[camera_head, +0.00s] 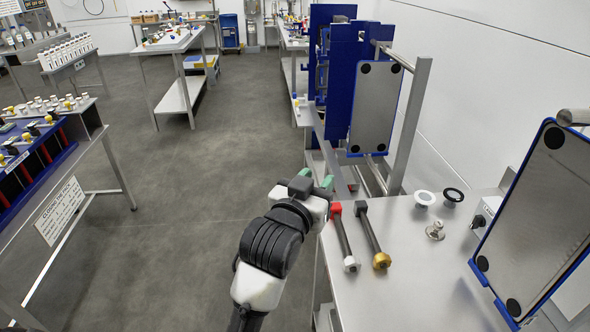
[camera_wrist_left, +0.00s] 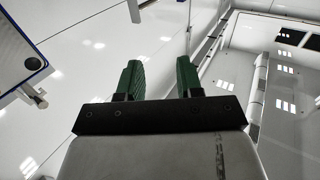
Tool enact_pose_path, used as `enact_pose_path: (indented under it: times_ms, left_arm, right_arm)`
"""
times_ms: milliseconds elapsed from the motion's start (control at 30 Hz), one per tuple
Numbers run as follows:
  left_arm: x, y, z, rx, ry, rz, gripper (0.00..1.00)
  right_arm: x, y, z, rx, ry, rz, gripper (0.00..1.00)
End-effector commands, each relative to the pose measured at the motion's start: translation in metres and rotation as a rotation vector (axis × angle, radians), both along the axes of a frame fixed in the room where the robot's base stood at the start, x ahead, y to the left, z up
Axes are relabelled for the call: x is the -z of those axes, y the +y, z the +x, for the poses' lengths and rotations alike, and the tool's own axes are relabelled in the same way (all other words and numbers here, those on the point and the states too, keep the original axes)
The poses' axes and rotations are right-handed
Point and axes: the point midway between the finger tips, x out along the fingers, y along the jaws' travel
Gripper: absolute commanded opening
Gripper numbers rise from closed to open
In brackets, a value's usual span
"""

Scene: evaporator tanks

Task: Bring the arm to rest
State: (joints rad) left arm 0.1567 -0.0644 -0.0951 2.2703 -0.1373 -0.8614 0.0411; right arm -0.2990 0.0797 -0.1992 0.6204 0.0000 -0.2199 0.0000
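My left gripper (camera_head: 317,182) reaches forward from the bottom of the head view, over the left edge of the steel table (camera_head: 385,300). Its green fingertips stand apart near the table's far left corner. In the left wrist view the two green fingers (camera_wrist_left: 160,80) are apart with nothing between them, and walls and ceiling lights show beyond. The gripper is open and empty. My right gripper shows in neither view.
Two bolts, one with a red end (camera_head: 344,238) and one with a brass end (camera_head: 374,238), lie close right of the gripper. Two rings and a small metal fitting (camera_head: 435,230) sit further right. Open floor (camera_head: 190,190) lies left.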

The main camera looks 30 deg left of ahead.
Motion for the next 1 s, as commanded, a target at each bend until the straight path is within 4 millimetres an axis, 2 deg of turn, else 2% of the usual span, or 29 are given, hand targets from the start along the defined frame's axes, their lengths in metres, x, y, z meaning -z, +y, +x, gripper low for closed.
enact_pose_path:
  times_ms: [300,367,467,567,600,700,800,1000]
  left_arm:
    - [0.003,0.0,-0.001,0.001,0.008,0.001,0.36]
    - [0.012,0.001,-0.004,0.002,0.04,0.004,0.36]
    - [0.049,0.002,-0.019,0.009,0.162,0.017,0.36]
    - [0.106,0.005,-0.052,0.023,0.37,0.038,0.36]
    - [0.13,0.006,-0.07,0.03,0.464,0.049,0.36]
    - [0.177,0.008,-0.115,0.052,0.676,0.07,0.36]
    - [0.209,0.01,-0.156,0.071,0.847,0.088,0.36]
    - [0.249,0.014,-0.231,0.107,1.122,0.119,0.36]
  right_arm:
    - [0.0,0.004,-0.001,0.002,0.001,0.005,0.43]
    - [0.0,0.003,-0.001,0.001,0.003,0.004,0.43]
    - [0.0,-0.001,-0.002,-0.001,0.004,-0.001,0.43]
    - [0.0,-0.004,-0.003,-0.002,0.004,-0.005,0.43]
    - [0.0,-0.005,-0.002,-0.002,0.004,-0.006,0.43]
    - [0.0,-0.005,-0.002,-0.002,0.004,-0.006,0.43]
    - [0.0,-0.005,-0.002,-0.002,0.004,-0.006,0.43]
    - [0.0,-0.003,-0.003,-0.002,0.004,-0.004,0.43]
